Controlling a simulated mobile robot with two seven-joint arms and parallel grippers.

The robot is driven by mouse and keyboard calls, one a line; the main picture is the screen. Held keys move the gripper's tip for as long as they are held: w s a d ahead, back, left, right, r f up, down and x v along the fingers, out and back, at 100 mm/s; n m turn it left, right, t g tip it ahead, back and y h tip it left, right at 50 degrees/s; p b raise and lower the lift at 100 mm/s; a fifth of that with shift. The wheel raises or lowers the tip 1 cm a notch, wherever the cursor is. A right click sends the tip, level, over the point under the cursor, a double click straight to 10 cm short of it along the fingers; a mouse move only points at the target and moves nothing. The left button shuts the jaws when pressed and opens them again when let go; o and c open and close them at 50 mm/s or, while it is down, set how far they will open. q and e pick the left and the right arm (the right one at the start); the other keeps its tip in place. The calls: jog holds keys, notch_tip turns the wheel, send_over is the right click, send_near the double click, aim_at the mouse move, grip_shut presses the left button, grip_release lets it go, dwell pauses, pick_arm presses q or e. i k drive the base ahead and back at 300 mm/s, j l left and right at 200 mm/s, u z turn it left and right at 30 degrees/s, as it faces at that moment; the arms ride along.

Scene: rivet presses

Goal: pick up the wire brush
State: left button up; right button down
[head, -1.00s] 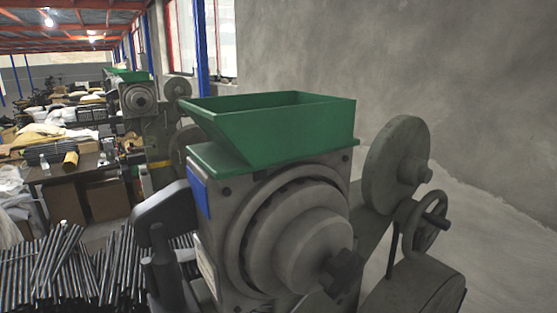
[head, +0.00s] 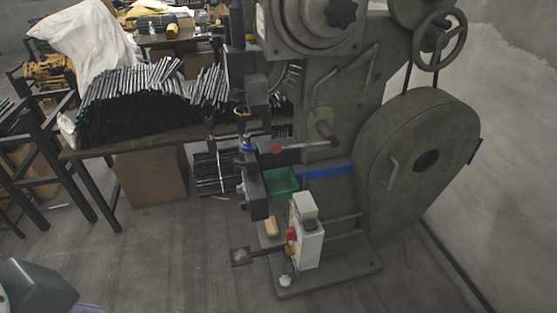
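I cannot make out a wire brush for certain in the head view. A small tan block (head: 271,227) lies low on the rivet press, left of the white control box; it is too small to tell whether it is the brush. Neither gripper shows. A dark grey rounded part at the lower left corner may be part of my arm, but no fingers are visible.
The grey-green rivet press (head: 335,140) with its large wheel guard stands at centre right. A green bin (head: 281,183) and white control box (head: 307,238) are on its front. A table (head: 150,143) with stacked dark rods stands behind left. The floor in front is clear.

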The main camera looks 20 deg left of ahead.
aim_at(270, 225)
jog(key=j+u, duration=0.1)
jog(key=u, duration=0.55)
jog(key=k+l, duration=0.1)
jog(key=i+j+z, duration=0.45)
jog(key=j, duration=0.15)
jog(key=i+j+z, duration=0.2)
jog(key=j+z, duration=0.3)
jog(key=j, duration=0.15)
jog(key=i+j+z, duration=0.15)
jog(key=j+z, duration=0.3)
jog(key=j, duration=0.3)
jog(key=j+z, duration=0.5)
jog(key=j, duration=0.25)
jog(key=k+j+z, duration=0.15)
jog(key=j+z, duration=0.3)
jog(key=j, duration=0.35)
